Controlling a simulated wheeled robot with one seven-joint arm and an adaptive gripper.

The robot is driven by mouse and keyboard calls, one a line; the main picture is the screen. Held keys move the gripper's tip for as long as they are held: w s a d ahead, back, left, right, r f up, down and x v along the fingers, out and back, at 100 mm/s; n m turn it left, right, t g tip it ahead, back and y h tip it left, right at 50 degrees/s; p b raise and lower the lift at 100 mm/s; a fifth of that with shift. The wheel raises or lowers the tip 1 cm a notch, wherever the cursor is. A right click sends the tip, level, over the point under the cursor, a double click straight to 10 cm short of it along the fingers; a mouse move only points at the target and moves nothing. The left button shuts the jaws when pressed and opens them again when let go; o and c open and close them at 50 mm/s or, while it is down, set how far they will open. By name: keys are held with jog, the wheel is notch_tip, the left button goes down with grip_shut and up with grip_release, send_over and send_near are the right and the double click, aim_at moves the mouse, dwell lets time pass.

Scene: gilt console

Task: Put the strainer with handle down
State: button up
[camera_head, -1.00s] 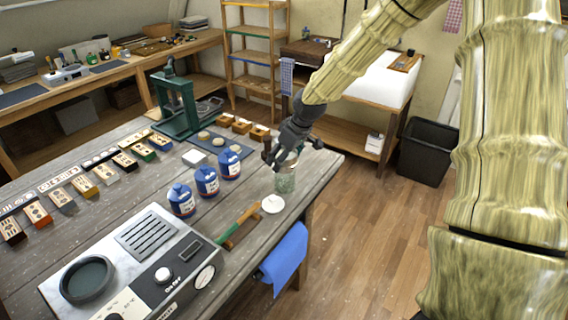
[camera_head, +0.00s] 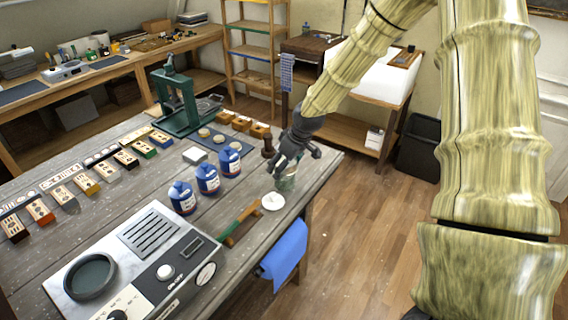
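My gripper (camera_head: 286,172) is low over the right edge of the grey table (camera_head: 120,190), at a glass jar (camera_head: 287,183) with greenish contents. Its fingers point down and partly cover the jar's top. I cannot tell whether they touch the jar or how far apart the tips are. I cannot make out a strainer with handle for certain; anything between the fingers is hidden or too small to see. A small white round dish (camera_head: 272,202) lies in front of the jar.
A dark wooden stamp-like piece (camera_head: 267,147) stands behind. A machine with a round well (camera_head: 130,265) fills the front. A blue cloth (camera_head: 284,252) hangs at the table's edge.

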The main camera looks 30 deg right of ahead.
jog(key=o, duration=0.4)
jog(key=shift+r, duration=0.1)
jog(key=shift+r, duration=0.3)
jog(key=shift+b+v, duration=1.15)
jog(key=shift+v, duration=4.85)
